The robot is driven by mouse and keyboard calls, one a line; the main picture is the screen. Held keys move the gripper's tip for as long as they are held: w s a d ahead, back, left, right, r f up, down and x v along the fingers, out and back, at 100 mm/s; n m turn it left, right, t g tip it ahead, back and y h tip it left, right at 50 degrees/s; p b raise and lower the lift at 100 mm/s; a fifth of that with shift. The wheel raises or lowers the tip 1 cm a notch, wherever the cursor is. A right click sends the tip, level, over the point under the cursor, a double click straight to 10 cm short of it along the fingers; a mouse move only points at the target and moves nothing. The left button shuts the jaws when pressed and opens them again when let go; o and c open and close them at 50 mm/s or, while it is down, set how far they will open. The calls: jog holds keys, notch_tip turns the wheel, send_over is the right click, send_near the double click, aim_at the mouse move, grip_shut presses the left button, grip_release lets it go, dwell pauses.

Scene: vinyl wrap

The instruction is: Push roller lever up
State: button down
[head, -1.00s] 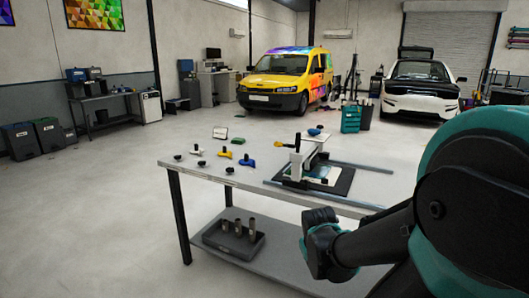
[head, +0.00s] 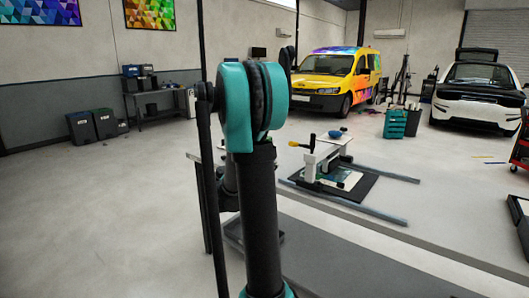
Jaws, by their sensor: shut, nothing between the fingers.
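The roller machine (head: 322,156) stands on the table to the right of my arm, a pale frame over a dark mat (head: 352,190). A lever with a yellow end (head: 294,144) sticks out from its upper left side, roughly level. A dark upright part stands beside the lever. The machine is small here, so its finer parts cannot be told. My arm stands upright in front and hides the table's left part. I cannot make out my gripper in this view.
Long grey rails (head: 350,208) lie beside the mat. A blue item (head: 338,133) sits behind the machine. A yellow van (head: 337,78), a white car (head: 478,90) and a teal tool cart (head: 396,122) stand farther back. The floor at left is clear.

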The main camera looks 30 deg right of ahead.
jog(key=shift+w+a+r+n, duration=0.3)
jog(key=shift+w+a+n, duration=0.1)
jog(key=shift+w, duration=0.2)
jog(key=shift+d, duration=0.1)
send_near(298, 145)
jog(key=shift+w+d+f, duration=0.7)
jog(key=shift+d, duration=0.2)
jog(key=shift+w+d+f, duration=0.7)
jog(key=shift+d, duration=0.2)
jog(key=shift+r, duration=0.1)
